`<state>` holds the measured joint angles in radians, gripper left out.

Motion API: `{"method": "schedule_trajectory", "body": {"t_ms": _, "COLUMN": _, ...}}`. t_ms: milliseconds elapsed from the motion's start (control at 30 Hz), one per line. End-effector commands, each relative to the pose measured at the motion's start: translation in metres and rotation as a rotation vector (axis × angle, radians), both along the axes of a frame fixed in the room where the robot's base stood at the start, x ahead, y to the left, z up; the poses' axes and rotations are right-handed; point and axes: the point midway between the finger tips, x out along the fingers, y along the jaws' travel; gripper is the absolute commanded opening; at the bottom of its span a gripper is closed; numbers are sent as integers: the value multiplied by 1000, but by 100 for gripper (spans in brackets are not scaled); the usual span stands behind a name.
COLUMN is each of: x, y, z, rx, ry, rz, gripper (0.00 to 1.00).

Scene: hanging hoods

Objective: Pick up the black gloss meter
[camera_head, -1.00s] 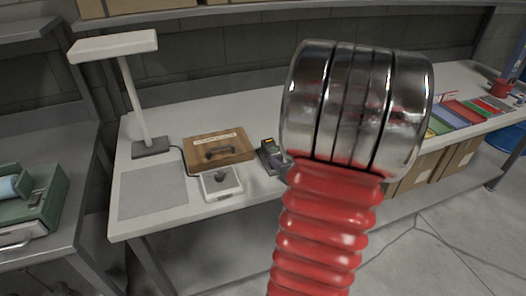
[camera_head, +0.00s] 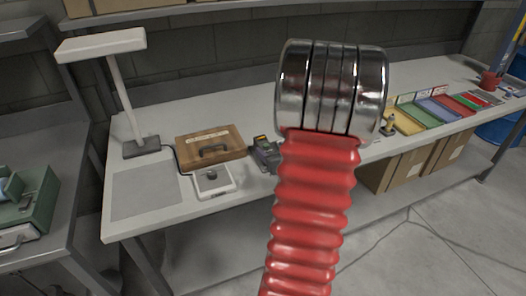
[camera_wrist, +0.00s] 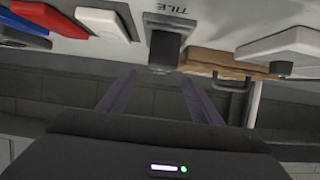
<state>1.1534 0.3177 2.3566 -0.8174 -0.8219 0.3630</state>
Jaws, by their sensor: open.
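The black gloss meter looks to be the dark device with a small coloured screen (camera_head: 265,153) on the bench, just right of the wooden case. In the wrist view, which is upside down, a dark block (camera_wrist: 166,40) matching it stands beside the word "TILE". My gripper (camera_wrist: 152,82) shows in the wrist view with two dark fingers wide apart and nothing between them. The dark block lies beyond the fingertips, roughly in line with the gap. In the head view the gripper is hidden behind a close red ribbed part with a metal end.
The wooden case (camera_head: 211,145) and a white square device (camera_head: 212,181) stand close left of the dark device. Red (camera_wrist: 52,18), blue (camera_wrist: 13,22) and white (camera_wrist: 102,22) items show on its other side. A lamp (camera_head: 118,85) and grey mat (camera_head: 147,190) are farther left.

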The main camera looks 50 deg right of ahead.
Motion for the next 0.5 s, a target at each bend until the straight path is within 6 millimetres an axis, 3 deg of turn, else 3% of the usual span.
{"method": "schedule_trajectory", "body": {"t_ms": 200, "x": 19, "y": -10, "z": -9, "rx": 2, "ry": 0, "rz": 1, "gripper": 59}}
{"method": "schedule_trajectory", "body": {"t_ms": 500, "x": 21, "y": -12, "z": -10, "rx": 1, "ry": 0, "rz": 0, "gripper": 59}}
